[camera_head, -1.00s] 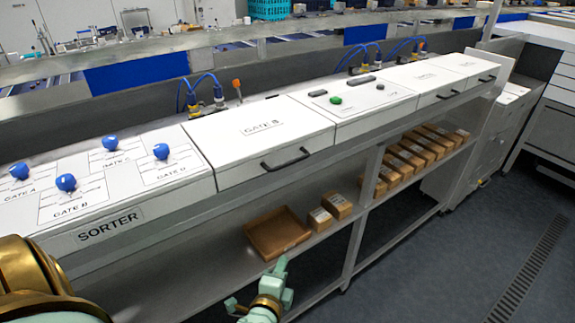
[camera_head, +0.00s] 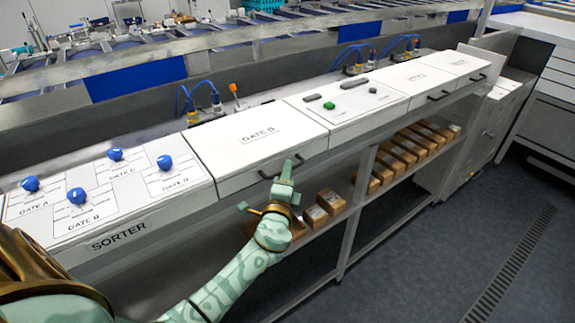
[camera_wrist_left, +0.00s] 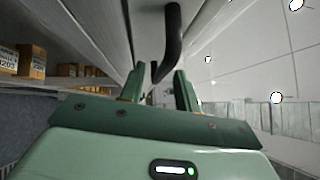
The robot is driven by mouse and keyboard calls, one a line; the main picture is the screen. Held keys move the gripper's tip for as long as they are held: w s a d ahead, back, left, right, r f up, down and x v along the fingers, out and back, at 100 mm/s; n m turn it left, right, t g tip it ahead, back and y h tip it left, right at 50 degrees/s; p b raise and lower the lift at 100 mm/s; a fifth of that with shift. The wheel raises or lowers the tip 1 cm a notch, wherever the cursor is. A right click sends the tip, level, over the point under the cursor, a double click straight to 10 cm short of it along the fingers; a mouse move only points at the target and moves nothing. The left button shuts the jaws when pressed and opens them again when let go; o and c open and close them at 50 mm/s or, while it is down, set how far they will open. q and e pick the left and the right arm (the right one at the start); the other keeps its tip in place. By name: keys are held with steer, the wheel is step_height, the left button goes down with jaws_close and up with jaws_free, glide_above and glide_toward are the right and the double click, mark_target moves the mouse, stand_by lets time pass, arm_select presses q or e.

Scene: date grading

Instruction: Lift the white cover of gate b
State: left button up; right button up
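The white gate B cover (camera_head: 245,140) lies closed on the sorter cabinet, its label on top. Its black bar handle (camera_head: 299,159) is on the front face, partly hidden behind my left gripper (camera_head: 266,187). The gripper is just in front of the handle, fingers apart and empty. In the left wrist view the open fingers (camera_wrist_left: 158,82) point toward the dark handle (camera_wrist_left: 172,40), whose near end appears between the fingertips; whether they touch cannot be told. My right gripper is not in view.
Blue knobs (camera_head: 77,195) sit on the sorter panel left of the cover. A panel with a green button (camera_head: 329,106) is right of it. Below, a shelf holds several cardboard boxes (camera_head: 331,202). Open floor (camera_head: 430,260) lies to the right.

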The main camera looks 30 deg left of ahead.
arm_select(q)
steer(key=shift+x, duration=1.1)
jaws_close()
